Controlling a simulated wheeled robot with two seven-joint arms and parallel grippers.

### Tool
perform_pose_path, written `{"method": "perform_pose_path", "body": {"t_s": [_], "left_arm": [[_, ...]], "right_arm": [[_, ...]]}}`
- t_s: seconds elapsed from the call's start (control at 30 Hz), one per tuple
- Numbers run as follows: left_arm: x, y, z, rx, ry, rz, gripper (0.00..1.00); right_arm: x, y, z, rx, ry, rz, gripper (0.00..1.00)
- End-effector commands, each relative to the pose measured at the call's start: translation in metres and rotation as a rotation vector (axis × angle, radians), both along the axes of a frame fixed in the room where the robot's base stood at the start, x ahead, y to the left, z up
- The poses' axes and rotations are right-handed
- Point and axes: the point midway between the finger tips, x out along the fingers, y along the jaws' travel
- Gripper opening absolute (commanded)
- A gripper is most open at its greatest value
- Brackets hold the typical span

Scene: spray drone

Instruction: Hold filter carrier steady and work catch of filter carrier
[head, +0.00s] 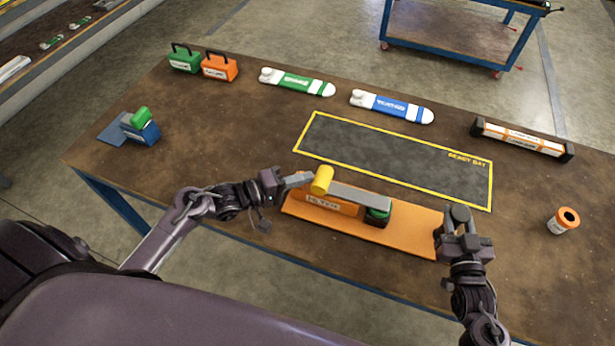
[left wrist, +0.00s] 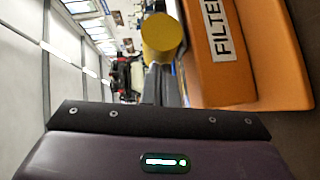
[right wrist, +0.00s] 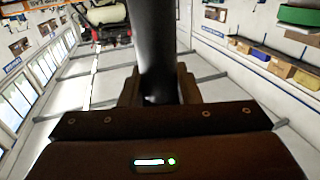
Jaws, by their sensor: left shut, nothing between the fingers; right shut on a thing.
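The filter carrier is an orange base plate (head: 405,229) with an orange block labelled FILTER (head: 322,203). The block also shows in the left wrist view (left wrist: 250,40). A grey catch bar (head: 362,195) with a yellow knob (head: 322,180) at its left end lies over the block; a green and dark piece (head: 378,215) sits under its right end. My left gripper (head: 300,180) is shut and empty, its tips beside the yellow knob (left wrist: 162,38); whether they touch cannot be told. My right gripper (head: 457,228) is shut on a dark upright post (right wrist: 157,50) at the plate's right end.
Behind the carrier is a yellow-bordered dark mat (head: 385,155), bare. Green and blue drone arms (head: 297,82), an orange-white bar (head: 520,138) and two small cases (head: 220,67) lie farther back. An orange-white canister (head: 563,221) stands at right, a blue-green device (head: 141,127) at left.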

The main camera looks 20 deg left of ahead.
Motion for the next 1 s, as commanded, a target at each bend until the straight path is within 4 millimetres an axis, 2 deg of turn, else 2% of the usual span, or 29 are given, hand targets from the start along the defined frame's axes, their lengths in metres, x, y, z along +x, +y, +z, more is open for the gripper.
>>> {"method": "perform_pose_path", "body": {"t_s": [0.07, 0.23, 0.4, 0.6, 0.8, 1.0], "left_arm": [[-0.001, 0.005, 0.002, -0.003, 0.0, -0.006, 0.0], [-0.001, 0.041, 0.008, 0.004, -0.002, 0.003, 0.0], [-0.034, 0.068, 0.012, 0.003, 0.002, 0.003, 0.0], [-0.06, 0.093, 0.018, 0.003, 0.001, 0.003, 0.0], [-0.071, 0.105, 0.021, 0.001, -0.001, 0.005, 0.0], [-0.073, 0.106, 0.022, 0.001, -0.002, 0.005, 0.0]], "right_arm": [[-0.001, 0.006, -0.001, 0.006, 0.004, 0.012, 0.0], [-0.001, 0.005, -0.001, 0.006, 0.004, 0.009, 0.0], [-0.001, 0.003, -0.001, 0.004, 0.004, 0.006, 0.0], [-0.001, 0.002, -0.001, 0.003, 0.004, 0.004, 0.0], [-0.001, 0.001, -0.001, 0.002, 0.003, 0.002, 0.0], [0.0, 0.001, -0.001, 0.001, 0.002, 0.001, 0.0]]}}
